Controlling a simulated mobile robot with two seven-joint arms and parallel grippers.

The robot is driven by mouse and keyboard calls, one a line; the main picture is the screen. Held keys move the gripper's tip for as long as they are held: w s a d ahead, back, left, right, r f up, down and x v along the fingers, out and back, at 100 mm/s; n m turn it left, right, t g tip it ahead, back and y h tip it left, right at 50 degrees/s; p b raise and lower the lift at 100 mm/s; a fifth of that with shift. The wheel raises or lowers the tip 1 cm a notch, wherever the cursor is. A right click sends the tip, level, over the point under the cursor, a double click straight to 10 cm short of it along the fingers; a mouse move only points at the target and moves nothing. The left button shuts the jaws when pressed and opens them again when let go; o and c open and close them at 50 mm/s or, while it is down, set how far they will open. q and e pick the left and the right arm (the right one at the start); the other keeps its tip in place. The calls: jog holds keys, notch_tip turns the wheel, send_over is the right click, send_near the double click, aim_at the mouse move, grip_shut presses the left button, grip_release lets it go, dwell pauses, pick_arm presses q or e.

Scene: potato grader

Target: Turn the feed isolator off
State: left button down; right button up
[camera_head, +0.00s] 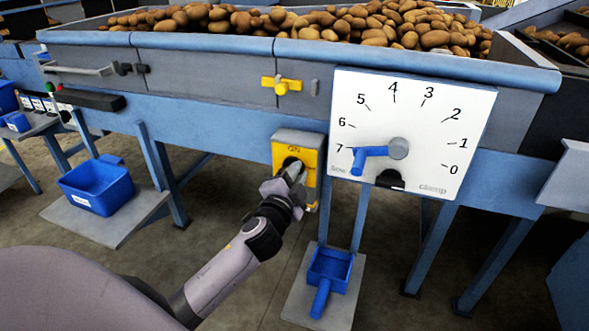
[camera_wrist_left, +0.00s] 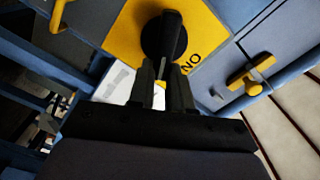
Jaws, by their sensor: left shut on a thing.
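The feed isolator is a yellow plate (camera_head: 312,158) on the blue frame of the grader, left of the white dial. It also shows in the left wrist view (camera_wrist_left: 207,35). Its black rotary handle (camera_wrist_left: 164,32) stands out from the plate, with the letters ON printed beside it. My left gripper (camera_head: 295,172) reaches it from below and in front. In the left wrist view its two fingers (camera_wrist_left: 163,72) are shut on the black handle. The fingers hide part of the handle. My right gripper is not in view.
A white dial (camera_head: 440,110) numbered 0 to 7 with a blue lever (camera_head: 368,154) stands close on the right. A yellow latch (camera_head: 283,85) is above. A blue scoop (camera_head: 330,268) lies below, and a blue bin (camera_head: 97,187) stands left. Potatoes (camera_head: 330,22) fill the hopper.

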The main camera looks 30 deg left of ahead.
pick_arm(q)
jog(key=shift+d+f+m+p, duration=0.1)
jog(key=shift+f+m+p, duration=0.2)
jog(key=shift+m, duration=1.15)
jog(key=shift+d+f+m+p, duration=0.15)
jog(key=shift+f+m, duration=0.25)
jog(key=shift+m, duration=1.05)
jog(key=c, duration=1)
grip_release()
jog(key=shift+c, duration=0.2)
jog(key=shift+s, duration=0.1)
jog(key=v, duration=0.7)
